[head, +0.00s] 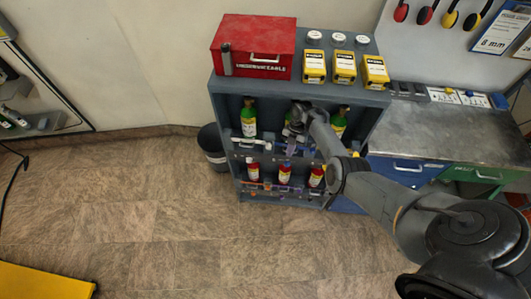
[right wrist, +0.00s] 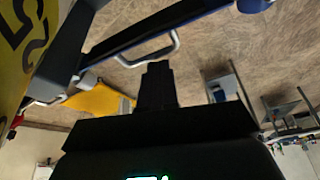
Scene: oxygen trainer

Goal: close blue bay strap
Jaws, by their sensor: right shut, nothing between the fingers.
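The grey rack (head: 216,92) holds green bottles (head: 248,118) on its upper shelf and red bottles (head: 253,171) on its lower shelf. My right gripper (right wrist: 157,72) is shut and empty. In the head view my right arm reaches across to the upper middle bay, covering most of it and its bottle; the fingertips are hard to make out there. A small blue-violet part (head: 291,149) shows below the hand, perhaps the blue bay strap. In the right wrist view a dark bar (right wrist: 190,27) with a pale loop handle (right wrist: 150,55) crosses beyond the fingers. My left gripper is not seen.
A red box (head: 252,45) and several yellow units (head: 344,66) stand on the rack top. A dark bin (head: 213,146) is left of the rack. A grey workbench (head: 440,133) adjoins on the right. The floor (head: 170,210) in front is clear.

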